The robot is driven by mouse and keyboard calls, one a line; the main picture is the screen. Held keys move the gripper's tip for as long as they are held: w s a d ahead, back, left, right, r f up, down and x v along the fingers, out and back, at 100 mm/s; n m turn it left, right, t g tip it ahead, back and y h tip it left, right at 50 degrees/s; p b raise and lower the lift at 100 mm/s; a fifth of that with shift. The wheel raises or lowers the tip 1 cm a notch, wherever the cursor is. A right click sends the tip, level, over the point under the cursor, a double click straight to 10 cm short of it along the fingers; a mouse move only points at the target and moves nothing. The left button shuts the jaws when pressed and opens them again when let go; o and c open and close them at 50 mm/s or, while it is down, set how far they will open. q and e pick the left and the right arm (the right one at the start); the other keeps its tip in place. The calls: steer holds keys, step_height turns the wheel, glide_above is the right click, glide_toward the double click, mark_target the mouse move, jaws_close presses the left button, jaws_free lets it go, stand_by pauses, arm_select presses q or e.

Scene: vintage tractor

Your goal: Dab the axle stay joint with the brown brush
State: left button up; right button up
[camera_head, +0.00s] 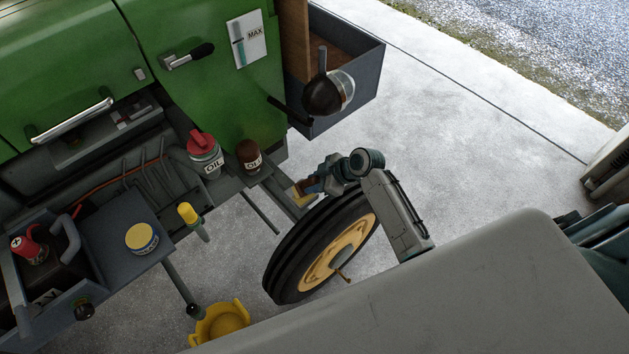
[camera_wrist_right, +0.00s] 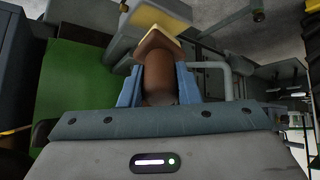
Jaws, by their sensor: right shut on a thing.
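My right gripper (camera_head: 312,187) is shut on the brown brush (camera_head: 304,186), beside the green tractor's front frame and above the tyre. In the right wrist view the brush's brown handle (camera_wrist_right: 158,78) sits between the two blue fingers, with its pale yellow bristles pointing away from the gripper. The bristle end is close to a grey frame part (camera_wrist_right: 122,45); I cannot tell whether they touch. The axle stay joint cannot be clearly singled out; a thin stay rod (camera_head: 260,213) runs below the frame near the brush. My left gripper is not in view.
The front wheel (camera_head: 322,245) stands below the right gripper. A red-capped oil jar (camera_head: 205,157) and brown oil bottle (camera_head: 249,157) stand on the frame. A yellow-lidded tin (camera_head: 142,238) is on the left, and a yellow basin (camera_head: 222,322) is on the floor.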

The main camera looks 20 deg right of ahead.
mark_target(297, 185)
steer(key=shift+r, duration=0.55)
steer(key=shift+w+a, duration=0.1)
steer(key=shift+w, duration=0.05)
steer(key=shift+w+a, duration=0.6)
steer(key=shift+a, duration=0.3)
steer(key=shift+w+a, duration=0.6)
steer(key=shift+a, duration=0.25)
steer(key=shift+f+b, duration=0.55)
steer(key=shift+f, duration=0.15)
steer(key=shift+r, duration=0.1)
steer(key=shift+w+d, duration=0.1)
steer(key=shift+d, duration=0.35)
steer(key=shift+a, duration=0.1)
steer(key=shift+s+a+p, duration=0.3)
steer(key=shift+a, duration=0.55)
steer(key=shift+d, duration=0.2)
